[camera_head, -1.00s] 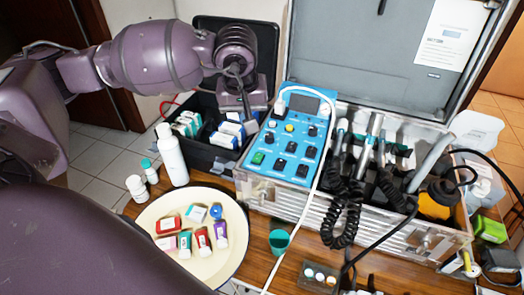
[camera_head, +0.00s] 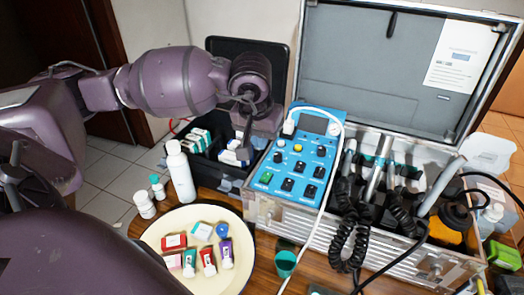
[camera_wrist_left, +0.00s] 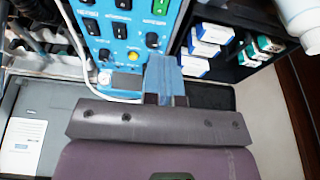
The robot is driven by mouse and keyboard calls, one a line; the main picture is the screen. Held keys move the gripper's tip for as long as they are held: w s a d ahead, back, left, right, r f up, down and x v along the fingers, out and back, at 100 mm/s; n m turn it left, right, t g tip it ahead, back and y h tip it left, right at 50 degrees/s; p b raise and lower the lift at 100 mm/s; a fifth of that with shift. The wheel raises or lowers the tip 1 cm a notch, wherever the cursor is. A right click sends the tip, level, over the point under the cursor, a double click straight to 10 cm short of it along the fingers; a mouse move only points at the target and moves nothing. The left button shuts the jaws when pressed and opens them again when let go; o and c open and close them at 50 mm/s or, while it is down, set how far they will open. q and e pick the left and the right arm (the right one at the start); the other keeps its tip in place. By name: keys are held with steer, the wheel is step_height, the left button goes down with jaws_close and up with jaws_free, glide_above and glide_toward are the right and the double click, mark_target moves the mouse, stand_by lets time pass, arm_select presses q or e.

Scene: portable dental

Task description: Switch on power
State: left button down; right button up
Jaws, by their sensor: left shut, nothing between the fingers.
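The blue control panel (camera_head: 308,166) stands at the left end of the metal case, tilted up. Its green switch (camera_head: 266,177) sits at the panel's lower left. The green switch also shows at the top of the left wrist view (camera_wrist_left: 160,7). My left gripper (camera_head: 246,138) is above the black box, just left of the panel's upper part, apart from the green switch. In the left wrist view its closed fingers (camera_wrist_left: 164,70) reach over the panel's edge, beside the black switches. It holds nothing. My right gripper is not in view.
The black box (camera_head: 207,170) with small cartons is left of the panel. A white bottle (camera_head: 181,172) and a cream plate (camera_head: 165,230) of small packs stand in front. A white cable (camera_head: 318,215) crosses the panel's right side. Handpieces and coiled cords fill the case (camera_head: 400,270).

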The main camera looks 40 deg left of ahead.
arm_select(q)
glide_toward(267, 175)
steer(key=x, duration=0.5)
steer(key=shift+s+f, duration=0.25)
steer(key=shift+f, duration=0.8)
steer(key=shift+s+f+b, duration=0.15)
steer(key=shift+f+b, duration=0.25)
steer(key=shift+b, duration=0.2)
steer(key=shift+s+d+f, duration=0.1)
steer(key=shift+f, duration=0.05)
steer(key=shift+w+r+b, duration=0.3)
steer(key=shift+w+r, duration=0.05)
steer(key=shift+w, duration=0.25)
steer(key=shift+w+r, duration=0.15)
steer(key=shift+w, duration=0.05)
